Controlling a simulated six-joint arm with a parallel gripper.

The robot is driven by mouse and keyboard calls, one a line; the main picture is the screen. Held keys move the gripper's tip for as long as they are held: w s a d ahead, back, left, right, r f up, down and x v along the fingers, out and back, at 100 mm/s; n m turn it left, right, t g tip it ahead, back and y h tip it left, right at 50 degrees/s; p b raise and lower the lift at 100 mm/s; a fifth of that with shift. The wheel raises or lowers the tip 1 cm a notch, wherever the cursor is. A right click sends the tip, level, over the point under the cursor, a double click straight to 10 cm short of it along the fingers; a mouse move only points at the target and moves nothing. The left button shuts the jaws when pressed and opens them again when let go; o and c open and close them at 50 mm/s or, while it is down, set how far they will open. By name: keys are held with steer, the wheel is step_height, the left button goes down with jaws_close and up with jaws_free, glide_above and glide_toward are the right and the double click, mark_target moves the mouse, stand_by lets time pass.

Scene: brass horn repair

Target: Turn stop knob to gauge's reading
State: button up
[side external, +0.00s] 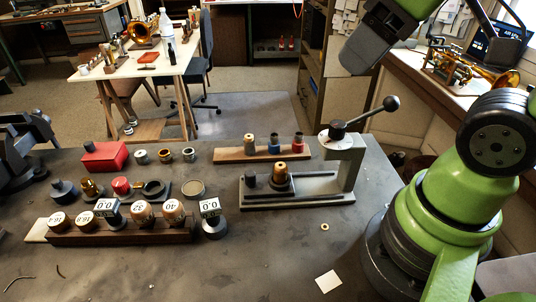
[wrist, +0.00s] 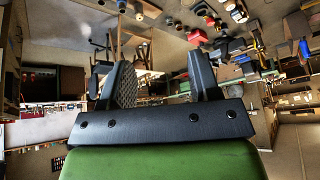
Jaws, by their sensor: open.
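My gripper (wrist: 162,75) is open in the wrist view, with two dark fingers wide apart and nothing between them. In the side view the bench carries a grey press (side external: 343,160) with a ball-ended lever and a slotted base. On its base sit a small dark knob (side external: 250,179) and a brass-topped piece (side external: 281,174). I cannot tell which part is the stop knob. Two small white displays, one on the wooden rack (side external: 107,206) and one on a round dark stand (side external: 210,208), both seem to read 0.0.
The dark wooden rack (side external: 125,235) holds several numbered round pieces. A red box (side external: 104,156), small metal rings and a wooden strip (side external: 235,156) with coloured pieces lie behind. A white card (side external: 328,281) and a small brass ring (side external: 325,226) lie at the front, where the bench is mostly clear.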

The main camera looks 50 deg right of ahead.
steer(key=m, duration=0.1)
steer(key=s+a+m+t, duration=0.1)
steer(key=m, duration=0.1)
steer(key=r+m, duration=0.1)
steer(key=m, duration=0.1)
steer(key=shift+s+a+t+y, duration=0.25)
steer(key=shift+s+t+y, duration=0.05)
steer(key=shift+s, duration=0.1)
